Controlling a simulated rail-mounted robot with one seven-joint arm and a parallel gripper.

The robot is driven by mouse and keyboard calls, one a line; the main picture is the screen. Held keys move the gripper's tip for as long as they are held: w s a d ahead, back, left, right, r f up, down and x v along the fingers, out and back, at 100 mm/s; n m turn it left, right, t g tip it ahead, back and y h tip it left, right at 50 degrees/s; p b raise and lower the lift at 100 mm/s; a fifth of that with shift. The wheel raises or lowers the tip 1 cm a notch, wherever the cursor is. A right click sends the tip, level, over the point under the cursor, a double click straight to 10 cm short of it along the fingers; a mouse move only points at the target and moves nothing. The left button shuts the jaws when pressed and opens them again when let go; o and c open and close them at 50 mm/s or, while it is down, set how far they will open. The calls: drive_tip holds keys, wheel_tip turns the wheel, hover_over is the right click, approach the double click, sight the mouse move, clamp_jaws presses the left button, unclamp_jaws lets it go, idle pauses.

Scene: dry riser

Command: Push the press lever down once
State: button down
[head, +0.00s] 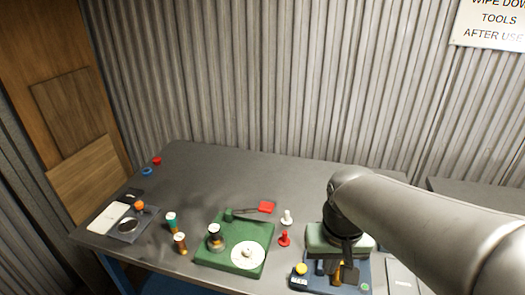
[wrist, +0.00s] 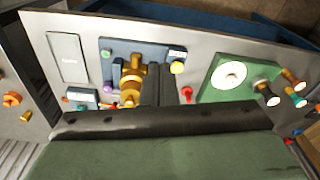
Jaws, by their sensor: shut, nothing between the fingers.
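In the head view a green base (head: 208,256) stands at the table's middle. A lever with a flat red paddle (head: 266,207) sits at its back edge; it looks like the press lever, and its arm reaches right, roughly level. My gripper (head: 346,272) is well to the right of it, pointing down over a blue base (head: 363,284), fingers together and empty. In the wrist view my dark fingers (wrist: 160,88) hang beside a brass fitting (wrist: 132,82); I cannot tell whether they touch it. The green base (wrist: 210,92) shows to the right there; the red paddle does not show.
A white peg (head: 287,217) and a red peg (head: 284,239) stand between the two bases. Brass cylinders (head: 180,243) stand left.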

drive_tip(key=w+a+r+m+b, duration=0.1)
drive_tip(key=w+a, duration=0.3)
drive_tip(key=w, duration=0.4)
drive_tip(key=w+a+r+t+b, duration=0.1)
drive_tip(key=w+a+r+b, duration=0.1)
drive_tip(key=w, duration=0.6)
drive_tip(key=w+a+r+m+t+h+b, duration=0.1)
drive_tip(key=w+a+r+b, duration=0.1)
drive_tip(key=w+a, duration=0.4)
drive_tip(key=shift+w+a+r+m, duration=0.35)
drive_tip(key=shift+w+r, duration=0.1)
drive_tip(key=shift+w, duration=0.65)
drive_tip(key=p, duration=0.1)
hover_over(266, 206)
drive_tip(key=s, duration=0.1)
wheel_tip(266, 206, down, 12)
drive_tip(key=shift+f, duration=0.8)
drive_tip(key=shift+a, duration=0.1)
